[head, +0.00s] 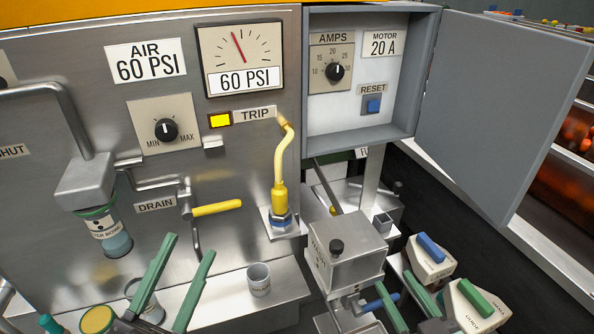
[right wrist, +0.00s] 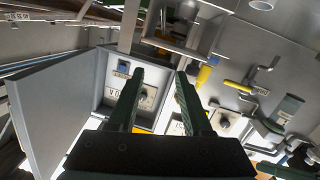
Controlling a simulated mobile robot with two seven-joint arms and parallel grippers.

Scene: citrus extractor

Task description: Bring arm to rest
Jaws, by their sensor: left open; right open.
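My left gripper (head: 190,246) is in the lower left of the head view, its two green fingers apart and nothing between them. It is in front of the steel panel, below the yellow-handled drain lever (head: 217,208).
The grey cabinet (head: 313,110) has its door (head: 505,105) swung open to the right, above my right gripper. A small cup (head: 259,279) stands on the ledge.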

